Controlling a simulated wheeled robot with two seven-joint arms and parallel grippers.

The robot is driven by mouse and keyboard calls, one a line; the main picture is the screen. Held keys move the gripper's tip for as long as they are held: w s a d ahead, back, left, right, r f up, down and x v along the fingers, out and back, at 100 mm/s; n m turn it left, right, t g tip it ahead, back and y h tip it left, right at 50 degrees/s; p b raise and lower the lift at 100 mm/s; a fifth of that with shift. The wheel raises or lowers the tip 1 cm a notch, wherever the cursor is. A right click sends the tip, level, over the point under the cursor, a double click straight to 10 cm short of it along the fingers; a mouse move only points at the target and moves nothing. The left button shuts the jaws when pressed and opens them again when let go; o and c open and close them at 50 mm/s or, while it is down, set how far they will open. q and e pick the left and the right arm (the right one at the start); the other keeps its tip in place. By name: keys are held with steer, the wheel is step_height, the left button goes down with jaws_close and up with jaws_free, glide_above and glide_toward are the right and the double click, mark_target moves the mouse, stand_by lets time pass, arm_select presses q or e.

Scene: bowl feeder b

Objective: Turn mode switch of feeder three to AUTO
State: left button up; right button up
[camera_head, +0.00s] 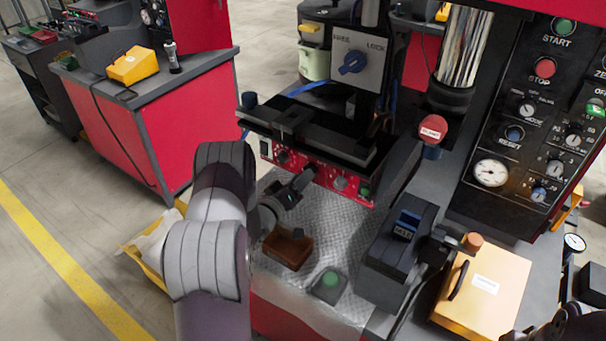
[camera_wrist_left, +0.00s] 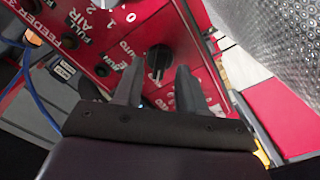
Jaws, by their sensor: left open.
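The red feeder panel (camera_head: 345,182) sits on the front of the dark feeder tray and carries several knobs and buttons. In the left wrist view, the panel (camera_wrist_left: 105,62) reads "FEEDER 3", with "AUTO" printed beside a round black switch knob (camera_wrist_left: 158,58). I cannot tell clearly where the knob points. My left gripper (camera_head: 303,178) reaches the panel from the left. In the left wrist view, its open fingers (camera_wrist_left: 158,76) are on either side of the lower part of the knob; contact is not clear. A dark part at the lower right (camera_head: 565,325) may be my right gripper; its fingers are unclear.
A dark device (camera_head: 398,250) and an orange case (camera_head: 485,290) stand to the right. A black control panel (camera_head: 535,110) rises behind them.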

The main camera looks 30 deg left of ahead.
arm_select(q)
steer(key=shift+w+d, duration=0.1)
steer(key=shift+w, duration=0.7)
jaws_close()
